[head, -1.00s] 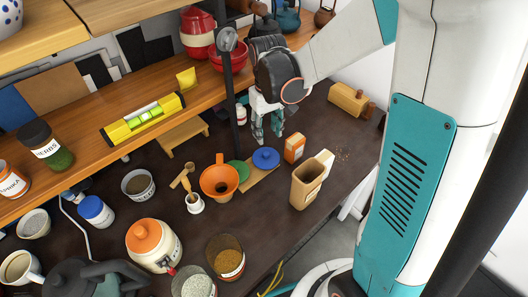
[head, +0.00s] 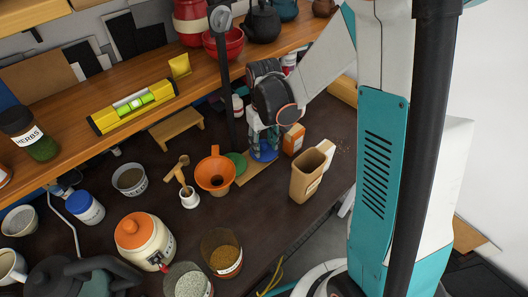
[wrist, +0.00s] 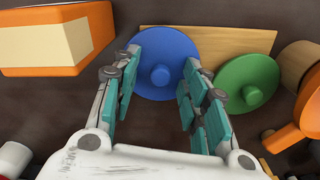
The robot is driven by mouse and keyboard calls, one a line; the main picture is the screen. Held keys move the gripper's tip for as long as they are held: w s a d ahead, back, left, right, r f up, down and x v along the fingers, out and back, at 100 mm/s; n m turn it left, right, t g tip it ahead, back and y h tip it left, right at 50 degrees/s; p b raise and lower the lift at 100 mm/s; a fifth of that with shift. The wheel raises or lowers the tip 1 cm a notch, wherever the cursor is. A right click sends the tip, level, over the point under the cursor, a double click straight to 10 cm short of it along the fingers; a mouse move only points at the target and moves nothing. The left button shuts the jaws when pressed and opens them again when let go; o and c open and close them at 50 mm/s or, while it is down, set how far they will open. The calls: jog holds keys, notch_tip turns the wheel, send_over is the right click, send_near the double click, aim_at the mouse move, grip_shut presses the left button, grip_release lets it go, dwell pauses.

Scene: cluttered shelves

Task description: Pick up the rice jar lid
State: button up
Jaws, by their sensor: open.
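A round blue lid (head: 266,155) with a centre knob lies on a wooden board, partly hidden by my gripper in the head view. A green lid (head: 240,160) with a knob lies beside it. I cannot tell from labels which is the rice jar's. My gripper (head: 262,143) points down, open and empty, over the blue lid. In the wrist view the blue lid (wrist: 160,50) sits between the teal fingertips of my gripper (wrist: 160,68). The green lid (wrist: 246,84) is right of the fingers. Contact with the blue lid cannot be told.
An orange box (head: 293,139) and a tan open container (head: 307,176) stand close to the right. An orange funnel (head: 215,172) stands left of the lids. A dark post (head: 225,100) and the wooden shelf (head: 75,122) are close to my arm. Jars stand along the front.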

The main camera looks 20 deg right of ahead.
jog(key=shift+c, duration=0.2)
grip_shut()
jog(key=shift+r, duration=0.1)
